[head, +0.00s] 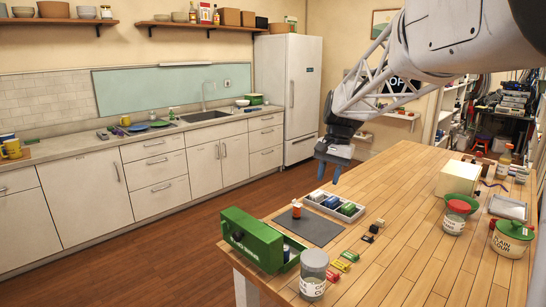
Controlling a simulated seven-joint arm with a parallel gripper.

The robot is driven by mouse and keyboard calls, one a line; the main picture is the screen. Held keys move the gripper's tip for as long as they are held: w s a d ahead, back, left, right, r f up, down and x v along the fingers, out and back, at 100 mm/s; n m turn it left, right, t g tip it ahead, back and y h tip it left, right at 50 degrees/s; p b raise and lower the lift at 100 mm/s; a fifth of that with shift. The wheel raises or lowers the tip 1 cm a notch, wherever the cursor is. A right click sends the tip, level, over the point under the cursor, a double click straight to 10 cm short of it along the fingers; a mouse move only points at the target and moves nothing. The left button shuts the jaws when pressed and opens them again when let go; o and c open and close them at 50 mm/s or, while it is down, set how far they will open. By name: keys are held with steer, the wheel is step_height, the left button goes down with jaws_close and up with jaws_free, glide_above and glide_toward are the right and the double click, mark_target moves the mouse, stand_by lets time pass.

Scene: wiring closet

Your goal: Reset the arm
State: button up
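My gripper (328,178) hangs above the near left part of the wooden table (440,200), pointing down. Its two blue fingers are apart, with nothing seen between them. My arm reaches in from the upper right. Below the gripper are a grey mat (312,229) and a pale divided tray (322,207) holding blue, green and dark items. A small orange and white object (296,210) stands at the mat's back edge. The gripper is clear of all of these.
A green box (252,240) lies at the table's left edge, beside a lidded jar (313,274). Small coloured blocks (349,256) lie nearby. A cream box (466,180), a red-lidded jar (455,217) and a flour canister (510,239) stand to the right. The table's middle is bare.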

steer(key=s+d+f+n+t, duration=0.1)
steer(key=s+f, duration=0.2)
steer(key=s, duration=0.9)
steer(key=s+d+f+n+t+h, duration=0.1)
steer(key=s+f+n, duration=0.1)
steer(key=s, duration=1.1)
steer(key=s+d+f+n+t+h, duration=0.1)
steer(key=s+f, duration=0.2)
steer(key=s, duration=1)
steer(key=shift+s+d+f+n+t, duration=0.2)
steer(key=shift+f+n+t, duration=0.1)
steer(key=shift+f+t, duration=0.1)
